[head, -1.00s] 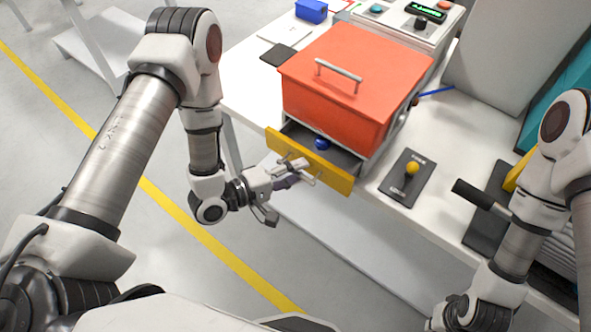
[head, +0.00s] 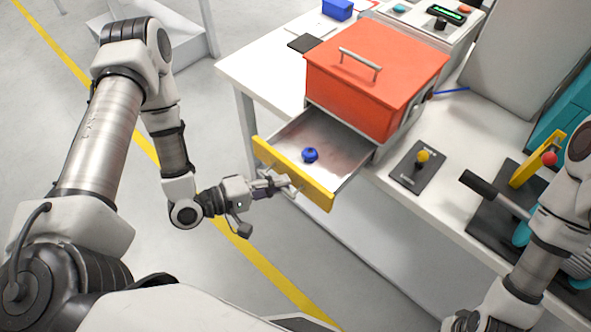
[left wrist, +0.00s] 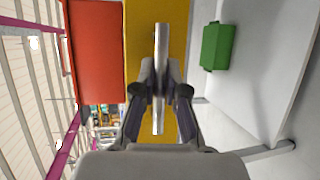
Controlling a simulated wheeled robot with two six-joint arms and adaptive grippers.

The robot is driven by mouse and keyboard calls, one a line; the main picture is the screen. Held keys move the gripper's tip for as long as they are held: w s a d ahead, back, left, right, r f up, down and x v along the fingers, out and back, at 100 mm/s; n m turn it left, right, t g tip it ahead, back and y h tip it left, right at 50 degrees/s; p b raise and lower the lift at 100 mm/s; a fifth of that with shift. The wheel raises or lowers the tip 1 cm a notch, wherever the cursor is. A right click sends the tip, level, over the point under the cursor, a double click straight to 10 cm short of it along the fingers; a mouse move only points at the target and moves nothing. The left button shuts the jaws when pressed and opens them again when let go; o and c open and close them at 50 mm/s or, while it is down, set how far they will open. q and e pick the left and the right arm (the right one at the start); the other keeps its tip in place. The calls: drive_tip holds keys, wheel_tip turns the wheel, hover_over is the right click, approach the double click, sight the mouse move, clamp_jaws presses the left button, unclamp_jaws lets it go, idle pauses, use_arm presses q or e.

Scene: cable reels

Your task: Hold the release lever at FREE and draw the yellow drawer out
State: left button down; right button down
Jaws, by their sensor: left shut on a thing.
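The yellow drawer front (head: 292,173) stands out from under the red-lidded box (head: 372,75), and the grey drawer tray behind it is open to view. My left gripper (head: 283,183) is shut on the drawer's silver handle; the left wrist view shows both fingers closed around the handle bar (left wrist: 161,80) before the yellow front. A small lever with a yellow knob (head: 423,156) stands on a dark plate (head: 411,172) to the right of the drawer; its lettering is too small to read.
A blue knobbed piece (head: 310,155) lies in the drawer. A black-gripped handle (head: 488,190) and a yellow bar with a red ball (head: 549,158) stand at right. A control box (head: 430,24) is behind.

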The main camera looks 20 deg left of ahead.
use_arm(q)
drive_tip(key=shift+a, duration=0.2)
drive_tip(key=shift+d, duration=0.2)
drive_tip(key=c, duration=1.6)
unclamp_jaws()
drive_tip(key=shift+s+a, duration=0.1)
drive_tip(key=shift+s, duration=0.05)
drive_tip(key=o, duration=0.4)
drive_tip(key=v, duration=0.7)
drive_tip(key=shift+a, duration=0.15)
drive_tip(key=shift+s, duration=0.1)
